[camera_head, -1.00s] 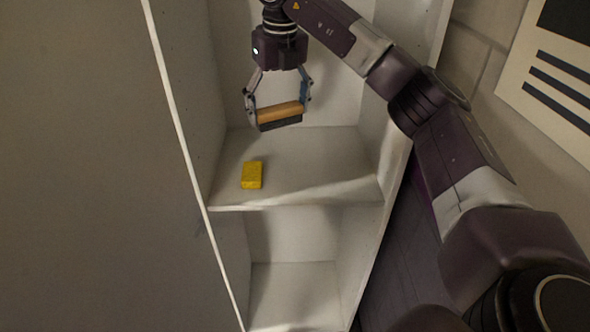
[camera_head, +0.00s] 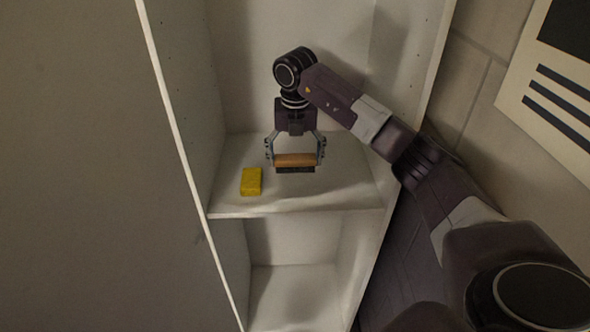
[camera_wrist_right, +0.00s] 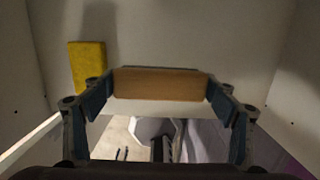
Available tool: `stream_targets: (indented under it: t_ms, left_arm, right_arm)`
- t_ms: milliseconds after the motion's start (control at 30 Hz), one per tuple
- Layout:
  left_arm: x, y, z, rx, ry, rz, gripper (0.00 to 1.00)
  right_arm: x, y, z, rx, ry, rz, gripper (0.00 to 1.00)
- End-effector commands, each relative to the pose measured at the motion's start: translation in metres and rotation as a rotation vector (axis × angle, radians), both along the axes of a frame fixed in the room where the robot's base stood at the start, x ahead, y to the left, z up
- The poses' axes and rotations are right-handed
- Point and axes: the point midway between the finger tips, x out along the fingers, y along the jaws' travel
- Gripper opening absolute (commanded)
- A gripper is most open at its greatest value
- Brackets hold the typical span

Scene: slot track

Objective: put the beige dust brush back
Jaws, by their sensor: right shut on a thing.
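The beige dust brush (camera_head: 295,160) has a wooden-coloured back and a dark bristle strip below it. My right gripper (camera_head: 295,154) is shut on the brush, one finger at each end, and points down over the white shelf (camera_head: 335,190). The brush back (camera_wrist_right: 160,84) also shows between the fingers of the right gripper (camera_wrist_right: 160,88) in the right wrist view. Whether the bristles touch the shelf I cannot tell. My left gripper is not in view.
A yellow sponge (camera_head: 251,182) lies on the same shelf, left of the brush; it also shows in the right wrist view (camera_wrist_right: 87,66). Side walls bound the shelf. The shelf right of the brush is clear. An empty compartment (camera_head: 295,285) is below.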

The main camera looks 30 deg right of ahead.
Motion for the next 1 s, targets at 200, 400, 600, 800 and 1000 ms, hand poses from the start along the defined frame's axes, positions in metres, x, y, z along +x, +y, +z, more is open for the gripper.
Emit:
stream_targets:
  t_ms: [200, 400, 600, 800, 1000]
  left_arm:
    - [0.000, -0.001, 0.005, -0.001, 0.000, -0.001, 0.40]
    - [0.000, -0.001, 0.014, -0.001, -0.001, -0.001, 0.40]
    - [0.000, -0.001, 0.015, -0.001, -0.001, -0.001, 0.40]
    - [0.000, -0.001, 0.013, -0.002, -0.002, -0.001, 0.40]
    - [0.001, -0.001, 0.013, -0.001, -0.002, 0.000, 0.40]
  right_arm:
    - [0.001, 0.000, -0.017, 0.000, -0.001, 0.001, 0.56]
    - [0.000, 0.001, -0.041, 0.000, 0.002, 0.002, 0.56]
    - [0.001, 0.001, -0.052, 0.000, -0.003, 0.002, 0.56]
    - [0.001, 0.000, -0.055, 0.000, -0.001, 0.002, 0.56]
    - [0.001, 0.000, -0.055, 0.000, -0.001, 0.001, 0.95]
